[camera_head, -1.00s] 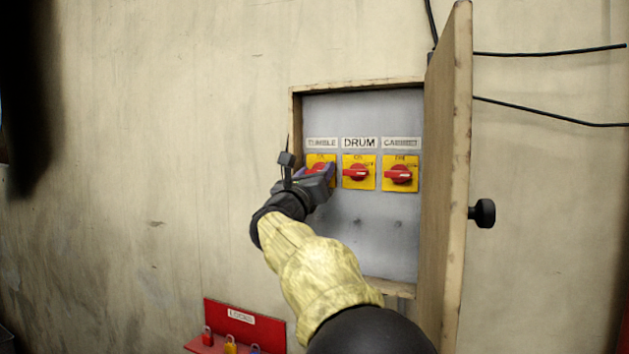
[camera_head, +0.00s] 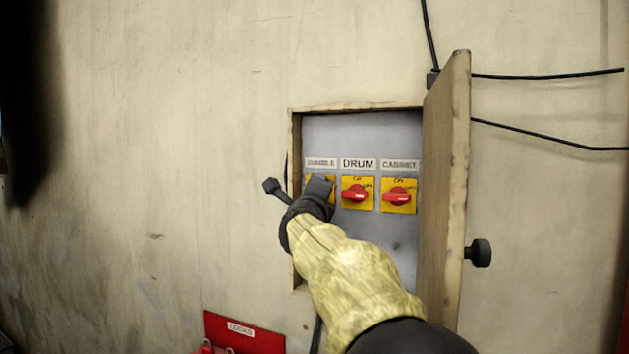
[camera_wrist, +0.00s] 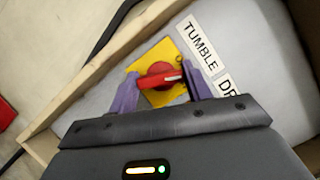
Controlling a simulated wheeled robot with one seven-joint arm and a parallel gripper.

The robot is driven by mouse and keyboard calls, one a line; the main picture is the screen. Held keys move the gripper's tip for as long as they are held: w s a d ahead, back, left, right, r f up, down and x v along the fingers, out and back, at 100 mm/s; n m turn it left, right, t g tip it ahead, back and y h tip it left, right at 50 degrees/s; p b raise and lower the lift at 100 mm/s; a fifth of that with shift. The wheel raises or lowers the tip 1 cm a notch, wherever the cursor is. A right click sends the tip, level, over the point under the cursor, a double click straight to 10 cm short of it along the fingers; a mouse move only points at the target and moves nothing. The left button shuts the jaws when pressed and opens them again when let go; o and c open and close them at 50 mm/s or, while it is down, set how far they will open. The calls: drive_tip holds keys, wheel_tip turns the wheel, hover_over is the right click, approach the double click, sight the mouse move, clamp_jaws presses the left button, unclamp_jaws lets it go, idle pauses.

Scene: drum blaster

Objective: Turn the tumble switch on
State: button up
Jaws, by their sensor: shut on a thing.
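The tumble switch is a red rotary knob (camera_wrist: 156,78) on a yellow plate (camera_wrist: 186,48), beneath the TUMBLE label (camera_wrist: 201,44). My gripper (camera_wrist: 160,76) is shut on the knob, with one purple finger on each side in the wrist view. In the head view my gripper (camera_head: 319,184) is at the left switch and hides most of it; only bits of its yellow plate show. The knob's position marks are not readable in either view.
The DRUM switch (camera_head: 355,193) and CABINET switch (camera_head: 398,196) sit just to the right in the same recessed box. The wooden door (camera_head: 446,190) stands open on the right. A red lock board (camera_head: 245,331) hangs below left.

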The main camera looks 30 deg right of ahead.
drive_tip(key=n+g+y+p, duration=0.1)
drive_tip(key=n+p, duration=0.3)
drive_tip(key=p, duration=0.3)
drive_tip(key=shift+r+n, duration=0.15)
drive_tip(key=shift+n, duration=0.25)
drive_tip(key=o, duration=0.7)
drive_tip(key=shift+a, duration=0.1)
drive_tip(key=b+v, duration=0.3)
drive_tip(key=v, duration=1.4)
drive_tip(key=shift+r+b, duration=0.25)
drive_tip(key=shift+b, duration=0.15)
drive_tip(key=shift+s, duration=0.1)
